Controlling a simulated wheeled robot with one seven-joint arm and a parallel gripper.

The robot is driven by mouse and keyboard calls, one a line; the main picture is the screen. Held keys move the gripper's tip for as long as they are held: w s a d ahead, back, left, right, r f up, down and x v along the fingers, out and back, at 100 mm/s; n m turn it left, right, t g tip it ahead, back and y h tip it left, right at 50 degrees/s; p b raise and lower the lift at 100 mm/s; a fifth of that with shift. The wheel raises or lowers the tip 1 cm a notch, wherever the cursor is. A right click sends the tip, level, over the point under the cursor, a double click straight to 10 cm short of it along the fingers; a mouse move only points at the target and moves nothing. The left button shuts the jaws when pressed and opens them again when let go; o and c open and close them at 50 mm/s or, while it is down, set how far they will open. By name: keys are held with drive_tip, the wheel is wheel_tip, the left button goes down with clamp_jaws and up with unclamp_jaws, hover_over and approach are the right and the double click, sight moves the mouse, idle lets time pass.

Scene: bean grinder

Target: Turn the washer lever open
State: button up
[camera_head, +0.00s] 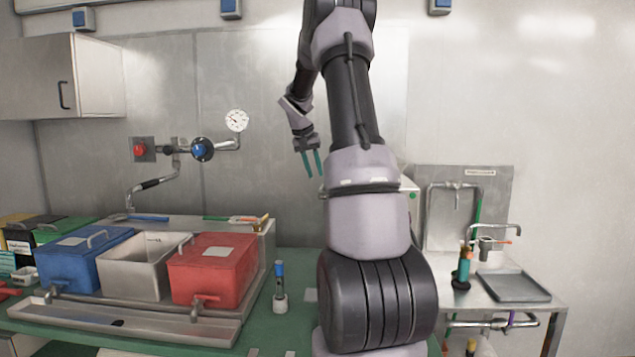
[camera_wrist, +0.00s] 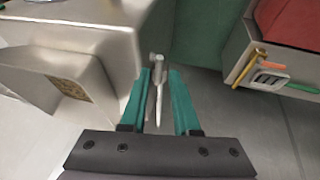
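My gripper (camera_head: 314,174) hangs with its teal fingers pointing down, left of my forearm in the head view. In the wrist view my gripper (camera_wrist: 161,80) is open. A slim metal lever (camera_wrist: 158,88), which looks like the washer lever, shows between the two fingers, with visible gaps on both sides. I cannot tell how far it lies below the fingertips. Its upper end meets a small metal fitting beside a metal machine body (camera_wrist: 105,30). In the head view my arm hides the lever and most of that machine.
Left on the green counter is a metal sink unit with a blue box (camera_head: 85,262), a white box (camera_head: 140,265) and a red box (camera_head: 212,268). A small bottle (camera_head: 280,285) stands right of it. A metal side table with a tray (camera_head: 515,287) is at the right.

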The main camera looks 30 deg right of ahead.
drive_tip(key=v, duration=0.5)
drive_tip(key=shift+c, duration=1)
drive_tip(key=shift+w+r, duration=0.2)
drive_tip(key=shift+w, duration=0.1)
clamp_jaws()
drive_tip(key=w+r+g, duration=0.1)
drive_tip(key=w+r, duration=0.2)
drive_tip(key=w, duration=0.1)
drive_tip(key=d+f+m, duration=0.1)
drive_tip(key=d+f, duration=0.4)
drive_tip(key=f, duration=0.7)
drive_tip(key=shift+s+f+y, duration=0.15)
drive_tip(key=shift+s+y, duration=0.05)
drive_tip(key=shift+y, duration=0.1)
